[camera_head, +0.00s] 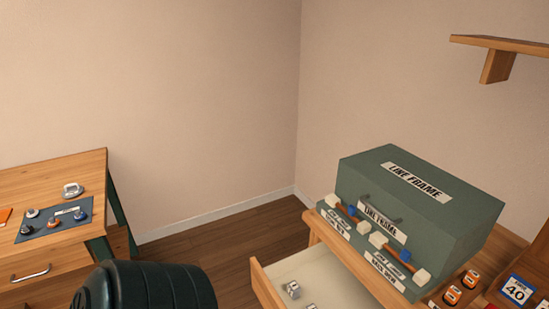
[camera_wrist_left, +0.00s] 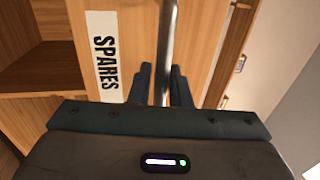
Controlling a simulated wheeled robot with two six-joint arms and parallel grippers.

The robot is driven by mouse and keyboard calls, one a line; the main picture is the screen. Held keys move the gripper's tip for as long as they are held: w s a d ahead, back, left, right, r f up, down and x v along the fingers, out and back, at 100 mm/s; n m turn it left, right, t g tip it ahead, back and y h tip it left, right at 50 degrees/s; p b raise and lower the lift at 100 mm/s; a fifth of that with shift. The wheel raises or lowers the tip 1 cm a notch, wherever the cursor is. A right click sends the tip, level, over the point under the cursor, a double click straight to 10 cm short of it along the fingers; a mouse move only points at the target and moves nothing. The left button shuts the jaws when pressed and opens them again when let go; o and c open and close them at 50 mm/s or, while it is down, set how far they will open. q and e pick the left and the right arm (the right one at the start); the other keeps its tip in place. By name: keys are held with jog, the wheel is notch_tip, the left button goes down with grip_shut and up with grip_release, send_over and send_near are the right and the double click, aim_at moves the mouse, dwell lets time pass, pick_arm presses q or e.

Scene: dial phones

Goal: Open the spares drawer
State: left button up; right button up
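In the left wrist view, a wooden drawer front carries a white label reading SPARES (camera_wrist_left: 104,50) and a metal bar handle (camera_wrist_left: 168,45). My left gripper (camera_wrist_left: 164,80) has its dark fingers on either side of this handle, close against it. In the head view, a drawer (camera_head: 325,270) under the green box is pulled out, with small metal parts (camera_head: 293,289) inside. Its front face and handle are out of sight there, so its label cannot be read. My left gripper's fingers do not show in the head view. My right gripper is in neither view.
A green LINE FRAME box (camera_head: 415,200) with plugs and cords stands above the open drawer. A wooden desk (camera_head: 60,175) with a dark mat (camera_head: 55,219) stands at the left. Bare floor (camera_head: 230,245) lies between.

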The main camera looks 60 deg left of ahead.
pick_arm(q)
jog(key=b+v, duration=0.2)
jog(key=v, duration=0.8)
jog(key=shift+s, duration=0.4)
